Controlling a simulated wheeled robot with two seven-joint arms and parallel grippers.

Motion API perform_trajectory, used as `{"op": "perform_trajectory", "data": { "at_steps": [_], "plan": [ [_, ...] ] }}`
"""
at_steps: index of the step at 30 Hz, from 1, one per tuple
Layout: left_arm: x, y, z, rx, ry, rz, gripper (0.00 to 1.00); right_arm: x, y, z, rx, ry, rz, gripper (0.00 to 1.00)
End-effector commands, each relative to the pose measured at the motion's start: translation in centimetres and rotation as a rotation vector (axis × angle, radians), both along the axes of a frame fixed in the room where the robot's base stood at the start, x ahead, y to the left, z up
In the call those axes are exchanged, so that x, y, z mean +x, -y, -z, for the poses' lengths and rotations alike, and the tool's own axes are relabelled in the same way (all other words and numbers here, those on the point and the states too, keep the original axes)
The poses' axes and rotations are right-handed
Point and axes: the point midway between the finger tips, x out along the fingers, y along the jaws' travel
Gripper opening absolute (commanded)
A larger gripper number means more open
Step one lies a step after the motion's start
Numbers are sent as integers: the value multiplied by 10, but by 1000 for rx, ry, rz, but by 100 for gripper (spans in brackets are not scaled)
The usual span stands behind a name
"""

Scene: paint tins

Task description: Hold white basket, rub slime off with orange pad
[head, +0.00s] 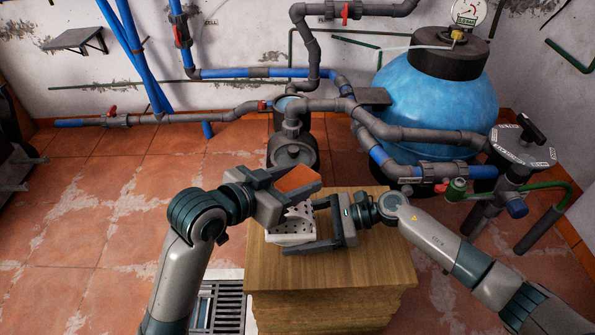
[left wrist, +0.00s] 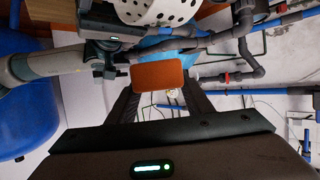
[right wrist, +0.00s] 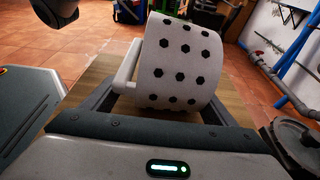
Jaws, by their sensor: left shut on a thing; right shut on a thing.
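The white basket (head: 292,228), dotted with black hexagonal holes, is over the wooden block top. In the right wrist view the basket (right wrist: 178,62) fills the middle, a white handle at its left. My right gripper (head: 302,228) is shut on the basket, its fingers on either side. My left gripper (head: 291,192) is shut on the orange pad (head: 299,179), above and close to the basket. The pad (left wrist: 158,76) is between its fingers in the left wrist view, apart from the basket (left wrist: 155,9) there. No slime shows on the visible basket surfaces.
The wooden block (head: 370,270) has bare room at its right and front. Behind it stand a grey pump (head: 291,152), pipes and a blue tank (head: 435,105). A floor grate (head: 226,306) lies at front left. The tiled floor at left is mostly open.

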Motion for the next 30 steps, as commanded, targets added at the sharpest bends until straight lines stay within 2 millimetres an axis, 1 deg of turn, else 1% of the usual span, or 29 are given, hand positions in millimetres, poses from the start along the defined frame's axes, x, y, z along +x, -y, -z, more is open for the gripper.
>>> {"op": "perform_trajectory", "data": {
  "at_steps": [1,13,15,16,17,21,30],
  "plan": [
    [0,0,6,-1,-3,-1,25,0,0,1,-1,0,0,67],
    [0,0,41,-1,-3,-1,25,0,0,1,-1,0,0,67],
    [0,0,53,0,-5,-2,25,0,0,1,-1,0,0,67],
    [1,-4,47,-1,1,-2,25,0,0,0,-1,0,0,67],
    [0,-7,47,1,-1,-2,25,0,0,1,-1,0,0,67],
    [0,-19,49,1,0,-2,25,0,0,1,-1,0,0,67],
    [0,-37,50,-2,-2,0,25,0,0,1,-1,0,0,67]
  ]
}}
